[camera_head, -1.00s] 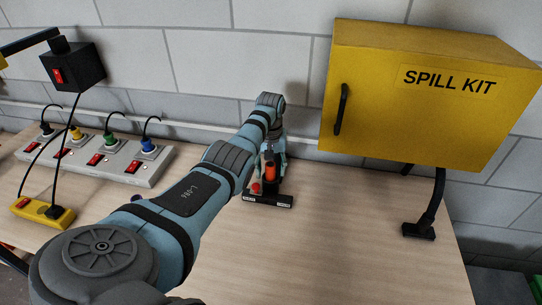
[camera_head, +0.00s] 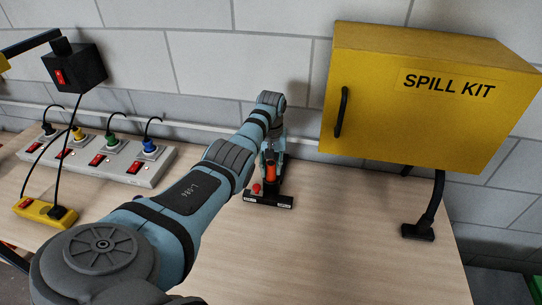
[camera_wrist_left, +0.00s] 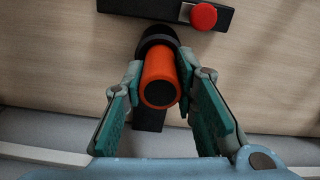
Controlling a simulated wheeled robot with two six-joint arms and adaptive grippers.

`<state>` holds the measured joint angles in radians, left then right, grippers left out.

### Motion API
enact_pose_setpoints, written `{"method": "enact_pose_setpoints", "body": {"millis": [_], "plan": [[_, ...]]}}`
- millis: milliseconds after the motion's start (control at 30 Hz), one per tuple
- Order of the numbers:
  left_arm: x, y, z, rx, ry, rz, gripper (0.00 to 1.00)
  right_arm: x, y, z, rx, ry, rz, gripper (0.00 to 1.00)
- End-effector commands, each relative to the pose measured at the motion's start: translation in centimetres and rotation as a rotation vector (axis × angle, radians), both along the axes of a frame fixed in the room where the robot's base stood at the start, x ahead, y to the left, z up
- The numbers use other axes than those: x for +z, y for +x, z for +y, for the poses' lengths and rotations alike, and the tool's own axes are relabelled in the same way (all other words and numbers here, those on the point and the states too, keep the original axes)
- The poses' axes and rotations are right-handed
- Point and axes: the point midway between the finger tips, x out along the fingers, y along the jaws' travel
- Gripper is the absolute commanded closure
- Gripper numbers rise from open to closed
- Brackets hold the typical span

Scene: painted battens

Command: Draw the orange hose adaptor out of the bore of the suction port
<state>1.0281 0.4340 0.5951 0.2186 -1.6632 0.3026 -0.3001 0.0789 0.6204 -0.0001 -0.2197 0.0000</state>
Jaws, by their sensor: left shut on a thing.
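My left gripper (camera_head: 271,158) reaches down over the adaptor from behind. Its teal fingers (camera_wrist_left: 159,82) are shut on the adaptor, one on each side. How deep the adaptor sits in the bore is hidden. My right gripper is not in view.
The port's dark base (camera_head: 268,200) carries a red button (camera_head: 256,188). A yellow spill kit box (camera_head: 420,95) hangs at the right. A power strip (camera_head: 95,160) with coloured plugs and a yellow socket block (camera_head: 45,211) lie at the left. The table's front right is clear.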

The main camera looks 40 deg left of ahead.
Motion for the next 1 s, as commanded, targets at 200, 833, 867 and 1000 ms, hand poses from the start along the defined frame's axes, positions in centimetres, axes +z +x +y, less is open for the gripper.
{"method": "enact_pose_setpoints", "body": {"millis": [200,833,867,1000], "plan": [[1.7,0.0,0.0,0.000,0.000,0.000,1.00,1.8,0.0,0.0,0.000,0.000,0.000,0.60],[4.9,0.0,0.0,0.000,0.001,-0.001,1.00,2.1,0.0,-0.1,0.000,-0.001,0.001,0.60],[4.9,0.0,0.0,0.000,0.001,-0.001,1.00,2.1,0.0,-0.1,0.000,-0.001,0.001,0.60],[4.9,0.0,0.0,0.000,0.000,0.000,1.00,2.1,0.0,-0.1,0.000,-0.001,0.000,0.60]]}}
